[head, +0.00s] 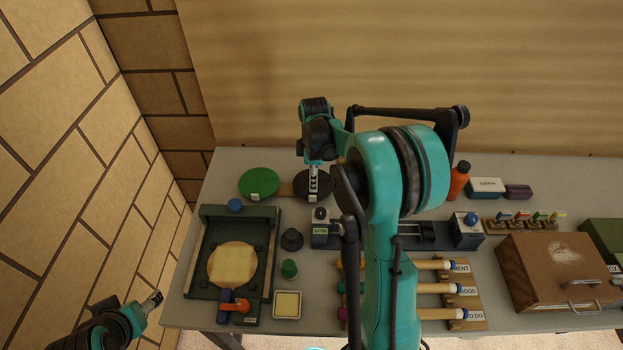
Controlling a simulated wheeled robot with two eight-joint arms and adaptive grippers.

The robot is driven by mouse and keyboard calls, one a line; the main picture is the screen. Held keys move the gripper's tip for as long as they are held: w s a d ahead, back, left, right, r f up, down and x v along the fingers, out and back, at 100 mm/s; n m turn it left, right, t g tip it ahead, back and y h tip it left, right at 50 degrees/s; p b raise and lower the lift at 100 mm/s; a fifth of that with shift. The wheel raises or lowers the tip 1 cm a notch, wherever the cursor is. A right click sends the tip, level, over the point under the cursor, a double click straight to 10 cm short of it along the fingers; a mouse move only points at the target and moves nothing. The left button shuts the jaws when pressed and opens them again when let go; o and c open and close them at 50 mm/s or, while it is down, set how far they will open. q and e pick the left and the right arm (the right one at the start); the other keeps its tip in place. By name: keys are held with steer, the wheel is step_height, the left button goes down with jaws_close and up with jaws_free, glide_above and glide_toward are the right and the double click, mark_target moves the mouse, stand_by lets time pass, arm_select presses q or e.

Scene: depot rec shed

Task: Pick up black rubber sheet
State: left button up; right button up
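The black rubber sheet (325,190) is a dark round disc lying near the back of the grey table, partly hidden by my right gripper and arm. My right gripper (313,196) points down over the disc; its fingers are seen nearly edge-on, so I cannot tell whether they are apart or touch the sheet. A green round sheet (259,182) with a small pale tag lies to its left. My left gripper (154,298) is low at the left, off the table's left edge, with nothing visible in it; its finger gap is unclear.
A dark green press frame (207,258) holds a round wooden piece (232,265). Black and green knobs and a small square dish (287,305) stand beside it. An orange bottle (459,180), a rail fixture, labelled handles and a brown box (557,270) fill the right side.

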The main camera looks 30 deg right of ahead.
mark_target(314, 196)
steer(key=f, duration=0.2)
steer(key=f+b, duration=0.1)
steer(key=f, duration=0.2)
steer(key=f+b, duration=0.1)
steer(key=f, duration=0.2)
steer(key=shift+w+d+f, duration=0.1)
steer(key=shift+w+d, duration=0.2)
jaws_close()
